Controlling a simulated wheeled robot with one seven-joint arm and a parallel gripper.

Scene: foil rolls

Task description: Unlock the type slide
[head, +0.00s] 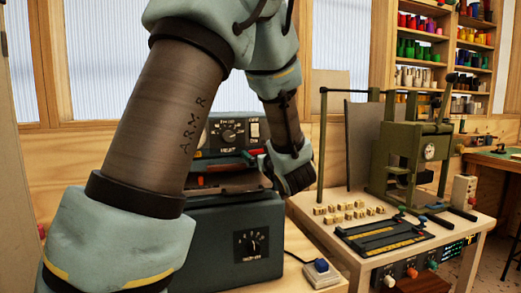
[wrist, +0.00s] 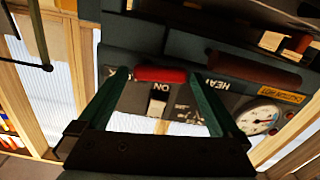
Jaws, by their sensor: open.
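A dark blue-grey machine (head: 225,240) stands in front of me, with a control panel marked HEAT (head: 228,133) at its back. My gripper (head: 288,172) is at the machine's right side in the head view. In the wrist view my gripper (wrist: 165,66) is open, its two green fingers apart. A red handle (wrist: 160,74) shows between the fingertips, near the left one; I cannot tell whether either finger touches it. A white switch (wrist: 158,104) marked ON lies beside it. I cannot tell which part is the type slide or its lock; my arm hides part of the machine.
A wooden bench (head: 330,240) on the right holds several small type blocks (head: 348,212), a dark type tray (head: 385,237) and a green press (head: 415,150). A blue-topped button box (head: 322,270) is near its front left. A round gauge (wrist: 258,118) is right of the fingers.

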